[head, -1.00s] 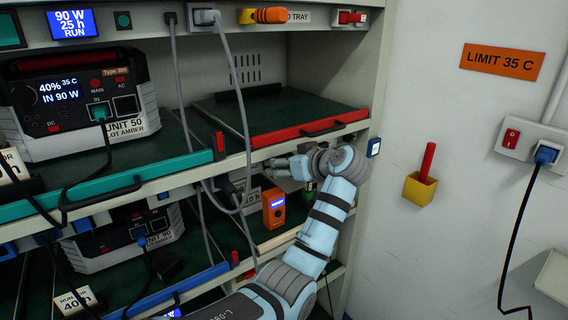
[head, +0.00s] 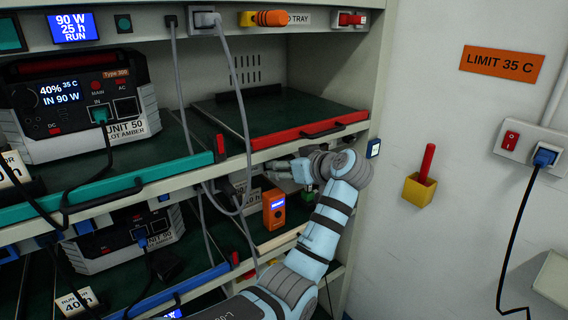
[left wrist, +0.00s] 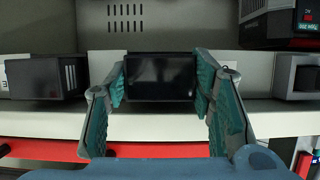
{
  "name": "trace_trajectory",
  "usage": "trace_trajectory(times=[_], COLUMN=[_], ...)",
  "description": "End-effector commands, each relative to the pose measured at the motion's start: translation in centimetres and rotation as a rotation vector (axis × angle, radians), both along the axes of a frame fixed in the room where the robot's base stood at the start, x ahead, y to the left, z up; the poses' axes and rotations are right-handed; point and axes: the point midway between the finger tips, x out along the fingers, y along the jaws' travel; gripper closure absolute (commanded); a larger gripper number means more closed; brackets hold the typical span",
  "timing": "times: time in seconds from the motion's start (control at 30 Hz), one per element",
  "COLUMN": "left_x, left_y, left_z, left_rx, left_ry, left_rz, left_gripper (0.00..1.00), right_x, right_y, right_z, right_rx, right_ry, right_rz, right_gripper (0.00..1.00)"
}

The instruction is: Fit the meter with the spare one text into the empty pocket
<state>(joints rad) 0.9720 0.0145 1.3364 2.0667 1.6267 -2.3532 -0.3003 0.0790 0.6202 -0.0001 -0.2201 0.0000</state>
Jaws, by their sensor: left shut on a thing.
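My left gripper (head: 284,169) is just below the shelf edge under the red-fronted tray. In the left wrist view its teal-padded fingers (left wrist: 161,88) stand on either side of a dark, box-shaped thing (left wrist: 160,77) and are shut on it. I see no readable text on that thing. An orange meter (head: 274,209) with a lit blue display stands just below the gripper in the head view; its text is too small to read. I cannot pick out the empty pocket with certainty. My right gripper is not in view.
A power unit (head: 75,100) stands on the upper left shelf, another (head: 120,240) below it. Grey cables (head: 240,120) hang close left of the gripper. The tray with the red front (head: 310,129) is bare. The wall at right holds a yellow holder (head: 419,190).

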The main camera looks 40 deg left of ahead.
Motion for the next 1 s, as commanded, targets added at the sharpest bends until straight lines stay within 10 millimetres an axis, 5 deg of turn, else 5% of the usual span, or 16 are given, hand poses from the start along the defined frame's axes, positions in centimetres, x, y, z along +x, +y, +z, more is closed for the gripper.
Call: trace_trajectory(times=[1.0], left_x=[-0.3], left_y=[-1.0], left_z=[0.0], left_rx=[-0.001], left_ry=[0.003], left_rz=[0.0], left_gripper=[0.95], right_x=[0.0], right_y=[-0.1], right_z=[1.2], right_rx=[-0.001], right_ry=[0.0], right_rz=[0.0], right_gripper=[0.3])
